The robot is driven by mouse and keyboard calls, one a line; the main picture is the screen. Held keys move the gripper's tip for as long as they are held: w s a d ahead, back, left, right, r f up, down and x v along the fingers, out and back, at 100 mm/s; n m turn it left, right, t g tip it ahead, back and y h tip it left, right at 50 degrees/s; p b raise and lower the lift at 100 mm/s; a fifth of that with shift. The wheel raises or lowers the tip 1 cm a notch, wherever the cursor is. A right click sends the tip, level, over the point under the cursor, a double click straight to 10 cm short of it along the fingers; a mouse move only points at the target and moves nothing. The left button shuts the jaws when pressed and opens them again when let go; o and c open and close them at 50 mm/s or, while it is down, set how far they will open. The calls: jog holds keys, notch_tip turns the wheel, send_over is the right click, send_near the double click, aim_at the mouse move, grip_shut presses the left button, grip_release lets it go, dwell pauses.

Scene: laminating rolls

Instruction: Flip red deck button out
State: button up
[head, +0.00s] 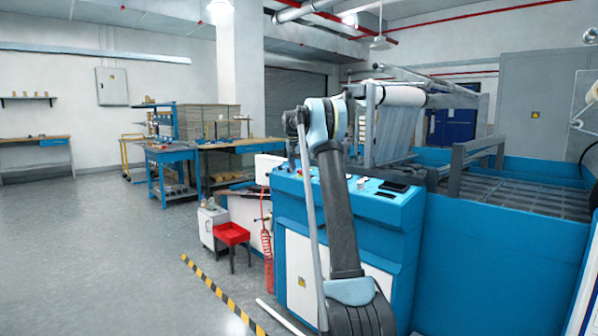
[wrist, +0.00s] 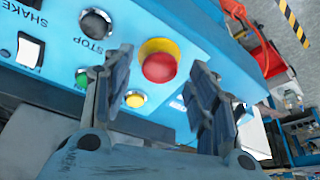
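In the wrist view a red mushroom-shaped button (wrist: 159,68) with a yellow collar sits on the blue control deck (wrist: 150,18). My gripper (wrist: 160,58) is open, with one finger to the left and one to the right of the red button in the picture. Nothing is held between the fingers. I cannot tell whether either finger touches the button. In the head view my arm reaches over the blue deck (head: 372,207), and the gripper is hidden behind the arm.
Near the red button are a dark button (wrist: 96,23) marked STOP, a white rocker switch (wrist: 29,50), a green button (wrist: 82,78) and a yellow button (wrist: 135,99). A red stool (head: 231,234) stands left of the blue cabinet. The grey floor (head: 110,255) at left is clear.

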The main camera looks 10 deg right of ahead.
jog(key=v, duration=1.2)
dwell(0.3)
